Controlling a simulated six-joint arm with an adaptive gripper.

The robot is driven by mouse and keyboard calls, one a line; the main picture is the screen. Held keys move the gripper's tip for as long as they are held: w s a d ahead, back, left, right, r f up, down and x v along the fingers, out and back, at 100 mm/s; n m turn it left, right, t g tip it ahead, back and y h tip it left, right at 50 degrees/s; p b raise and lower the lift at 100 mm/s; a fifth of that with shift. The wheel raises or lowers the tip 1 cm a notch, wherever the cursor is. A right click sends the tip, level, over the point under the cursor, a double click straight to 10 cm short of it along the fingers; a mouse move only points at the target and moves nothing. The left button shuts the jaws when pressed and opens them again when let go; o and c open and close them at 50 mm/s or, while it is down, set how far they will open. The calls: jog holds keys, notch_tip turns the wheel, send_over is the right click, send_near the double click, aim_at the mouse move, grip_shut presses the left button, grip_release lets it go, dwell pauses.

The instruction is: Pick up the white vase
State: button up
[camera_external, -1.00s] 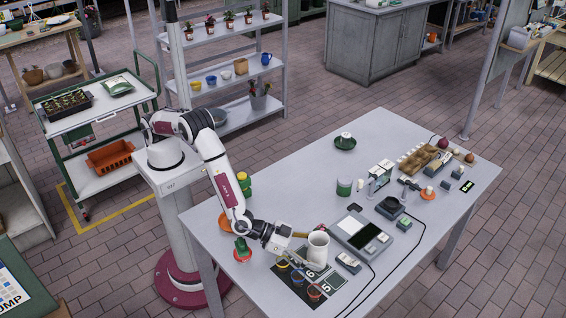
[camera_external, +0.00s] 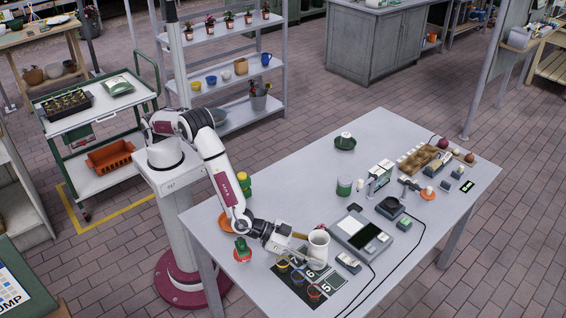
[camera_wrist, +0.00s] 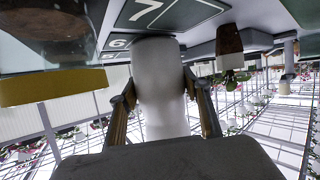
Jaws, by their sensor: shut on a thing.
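The white vase (camera_external: 318,245) stands upright on the grey table near its front edge, by the numbered mat (camera_external: 296,284). My gripper (camera_external: 305,250) reaches it from the left, low over the table. In the wrist view the vase (camera_wrist: 160,85) fills the middle, and my gripper (camera_wrist: 163,105) has one finger on each side of it, shut on it. The vase's base looks to be at or very near the table surface; I cannot tell whether there is a gap.
A grey tray device (camera_external: 362,235) lies to the right. A cactus in a red pot (camera_external: 242,249) stands left of my gripper.

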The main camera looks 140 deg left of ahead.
aim_at(318, 234)
jog(key=shift+r, duration=4.8)
jog(key=shift+d, duration=0.1)
